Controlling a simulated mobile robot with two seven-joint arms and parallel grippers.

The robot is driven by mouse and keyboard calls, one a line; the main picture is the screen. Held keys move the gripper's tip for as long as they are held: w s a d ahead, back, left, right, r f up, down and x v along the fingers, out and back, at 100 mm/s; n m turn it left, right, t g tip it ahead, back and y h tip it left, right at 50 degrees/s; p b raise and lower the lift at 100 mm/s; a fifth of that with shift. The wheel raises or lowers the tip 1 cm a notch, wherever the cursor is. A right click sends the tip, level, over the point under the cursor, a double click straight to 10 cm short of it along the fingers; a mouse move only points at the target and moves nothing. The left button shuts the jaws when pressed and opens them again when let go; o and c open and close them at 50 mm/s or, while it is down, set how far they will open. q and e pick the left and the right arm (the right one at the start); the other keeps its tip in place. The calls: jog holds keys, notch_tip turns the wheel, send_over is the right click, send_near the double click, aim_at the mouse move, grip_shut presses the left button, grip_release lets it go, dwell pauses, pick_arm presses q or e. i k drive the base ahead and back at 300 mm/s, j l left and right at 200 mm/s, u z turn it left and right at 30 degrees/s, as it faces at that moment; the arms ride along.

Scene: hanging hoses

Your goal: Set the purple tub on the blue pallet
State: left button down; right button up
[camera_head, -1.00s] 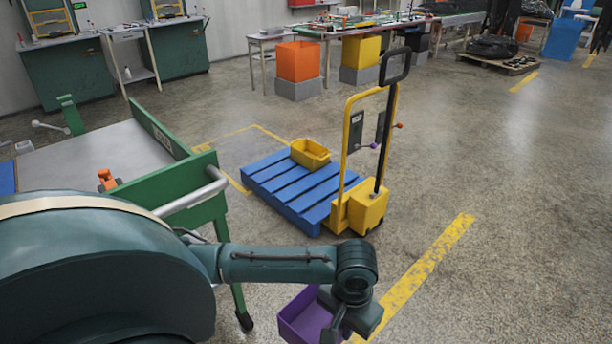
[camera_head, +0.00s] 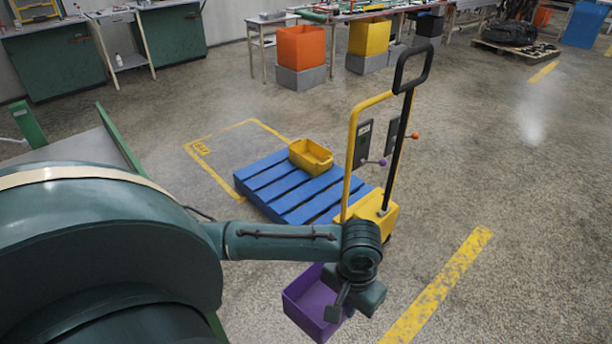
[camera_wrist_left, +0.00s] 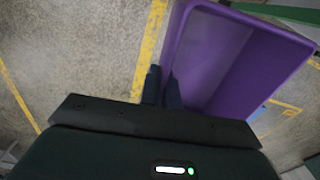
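The purple tub (camera_head: 312,300) hangs from my left gripper (camera_head: 340,300) at the bottom middle of the head view, above the floor. In the left wrist view the gripper's fingers (camera_wrist_left: 162,88) are shut on the wall of the purple tub (camera_wrist_left: 225,65), one finger on each side. The tub looks empty. The blue pallet (camera_head: 285,185) lies on the floor beyond my left arm, with a yellow tub (camera_head: 311,156) on its far part. The tub in my gripper is nearer to me than the pallet. My right gripper is not in view.
A yellow pallet truck (camera_head: 370,205) with a black handle stands at the pallet's right end. A green cart (camera_head: 118,140) is at the left. Orange (camera_head: 301,46) and yellow bins stand at the back. Floor to the right is clear.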

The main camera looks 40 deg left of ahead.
aim_at(312, 209)
jog(key=i+j, duration=1.35)
jog(key=j, duration=0.1)
